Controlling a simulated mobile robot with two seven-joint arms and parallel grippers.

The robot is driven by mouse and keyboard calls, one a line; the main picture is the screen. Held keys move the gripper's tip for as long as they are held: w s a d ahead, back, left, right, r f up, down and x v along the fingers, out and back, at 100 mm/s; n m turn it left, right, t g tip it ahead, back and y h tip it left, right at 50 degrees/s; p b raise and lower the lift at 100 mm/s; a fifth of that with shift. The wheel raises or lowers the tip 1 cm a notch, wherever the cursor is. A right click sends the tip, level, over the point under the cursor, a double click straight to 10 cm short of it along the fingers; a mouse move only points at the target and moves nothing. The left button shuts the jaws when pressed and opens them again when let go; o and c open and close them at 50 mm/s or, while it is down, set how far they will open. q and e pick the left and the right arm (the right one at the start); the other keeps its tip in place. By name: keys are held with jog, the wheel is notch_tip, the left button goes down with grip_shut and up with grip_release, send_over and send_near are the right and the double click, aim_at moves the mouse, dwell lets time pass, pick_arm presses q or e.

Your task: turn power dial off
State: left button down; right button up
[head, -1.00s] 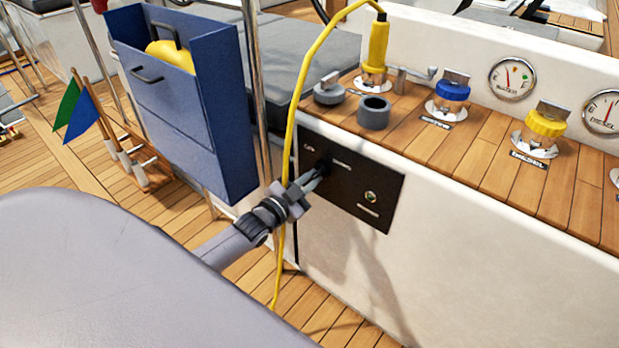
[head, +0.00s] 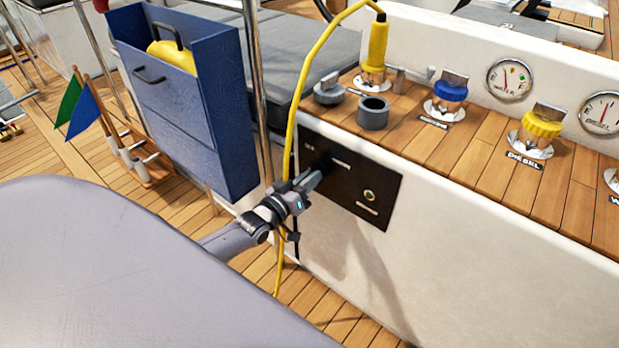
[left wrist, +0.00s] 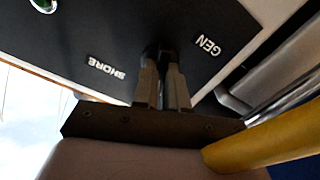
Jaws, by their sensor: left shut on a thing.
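The black power panel (head: 372,178) is set in the white side wall below the wooden ledge. Its dark power dial (head: 324,161) is at its left part, mostly hidden by my gripper. My left gripper (head: 316,174) is shut on the dial. In the left wrist view, the two fingers (left wrist: 163,75) clasp the dial (left wrist: 160,49) between the labels SHORE (left wrist: 106,67) and GEN (left wrist: 208,45). The dial's pointing direction is hidden. A small green-lit round indicator (head: 369,196) is at the panel's right part. My right gripper is not in view.
A yellow cable (head: 291,135) hangs past the panel's left edge, close behind my left gripper. A metal post (head: 256,95) and blue box (head: 190,110) stand left. Capped fillers, including a blue cap (head: 451,91) and yellow cap (head: 542,123), sit on the ledge.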

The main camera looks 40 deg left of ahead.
pick_arm(q)
jog(key=shift+n, duration=2.2)
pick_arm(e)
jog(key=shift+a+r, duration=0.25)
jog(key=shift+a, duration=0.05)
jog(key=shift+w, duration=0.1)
pick_arm(q)
jog(key=c, duration=1.2)
grip_release()
jog(key=shift+o, duration=0.2)
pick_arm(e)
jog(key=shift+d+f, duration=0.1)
